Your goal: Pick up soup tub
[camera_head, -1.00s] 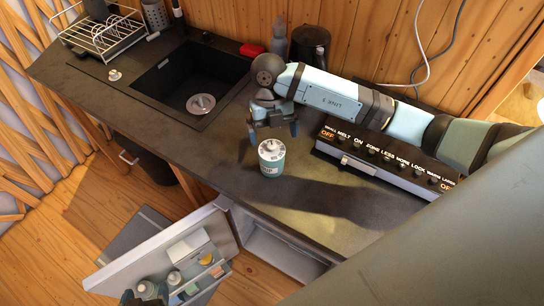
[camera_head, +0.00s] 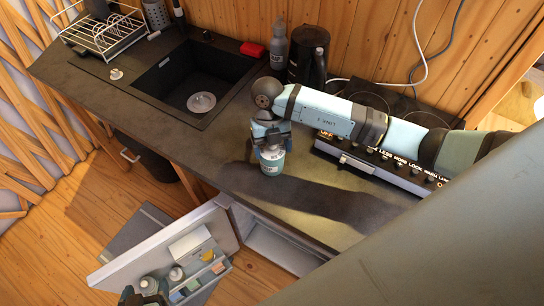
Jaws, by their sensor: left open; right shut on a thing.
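The soup tub (camera_head: 271,167) is a small white and teal round tub on the dark counter, to the right of the sink. My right gripper (camera_head: 270,147) reaches over it from above and is shut on its upper part. The tub looks upright, with its base at or very near the counter; I cannot tell if it is lifted. Its lid is hidden by the fingers. My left gripper (camera_head: 145,294) is open at the bottom edge, by the open fridge door's shelf, and mostly cut off.
A sink (camera_head: 195,80) and a dish rack (camera_head: 102,30) are at the left. A black kettle (camera_head: 308,52) and a grey bottle (camera_head: 279,43) stand behind my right arm. The stove (camera_head: 375,162) is at the right. The fridge door (camera_head: 172,238) hangs open below the counter.

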